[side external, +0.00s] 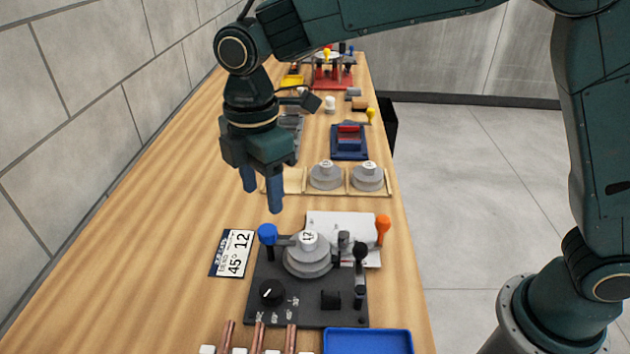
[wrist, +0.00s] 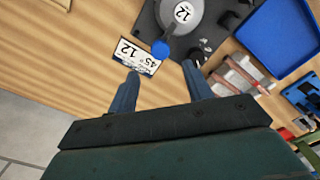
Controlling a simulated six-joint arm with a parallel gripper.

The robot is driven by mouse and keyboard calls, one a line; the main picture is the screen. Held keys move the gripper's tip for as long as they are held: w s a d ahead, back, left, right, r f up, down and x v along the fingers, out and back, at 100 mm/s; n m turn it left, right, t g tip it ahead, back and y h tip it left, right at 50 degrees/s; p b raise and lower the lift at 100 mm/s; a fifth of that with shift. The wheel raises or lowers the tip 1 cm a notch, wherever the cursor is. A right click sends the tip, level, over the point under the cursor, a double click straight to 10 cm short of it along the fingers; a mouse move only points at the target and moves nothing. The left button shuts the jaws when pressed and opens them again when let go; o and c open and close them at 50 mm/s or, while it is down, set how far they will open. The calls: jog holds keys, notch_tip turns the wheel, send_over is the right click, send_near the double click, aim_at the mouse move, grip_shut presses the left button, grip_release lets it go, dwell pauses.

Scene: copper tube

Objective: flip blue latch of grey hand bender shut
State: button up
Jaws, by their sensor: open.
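The grey hand bender (side external: 262,310) stands on the bench with a round grey die marked 12 (side external: 306,256) on its dark plate. Its blue latch (side external: 267,234) is a ball-ended arm at the plate's back left corner, beside the die. In the wrist view the blue ball (wrist: 160,49) shows just beyond my fingertips, with the bender plate (wrist: 182,45) behind it. My gripper (side external: 262,200) is open and empty, pointing down above and behind the blue ball, apart from it. In the wrist view my gripper (wrist: 162,72) has its two fingers spread on either side of the ball's line.
A card reading 45° 12 (side external: 232,253) lies left of the bender. An orange-knobbed handle (side external: 383,230) and a black-knobbed lever (side external: 361,252) stand at its right. Copper tubes (side external: 258,338) and a blue tray (side external: 368,340) lie in front. A die rack (side external: 293,182) is behind. The bench's left side is clear.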

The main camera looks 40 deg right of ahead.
jog(key=shift+r, duration=3)
jog(key=s+d+r+m+t, duration=0.1)
jog(key=s+d+r+m, duration=0.25)
jog(key=d, duration=0.45)
jog(key=s+d+r+m+t, duration=0.1)
jog(key=s+d+r+m, duration=0.1)
jog(key=s+d+m, duration=0.45)
jog(key=s+d+f+m+t, duration=0.3)
jog(key=s+d+f+m, duration=0.2)
jog(key=s, duration=0.8)
jog(key=d+m, duration=0.3)
jog(key=d, duration=0.2)
jog(key=shift+d+f+t, duration=0.15)
jog(key=shift+d+t, duration=0.15)
jog(key=shift+d, duration=0.1)
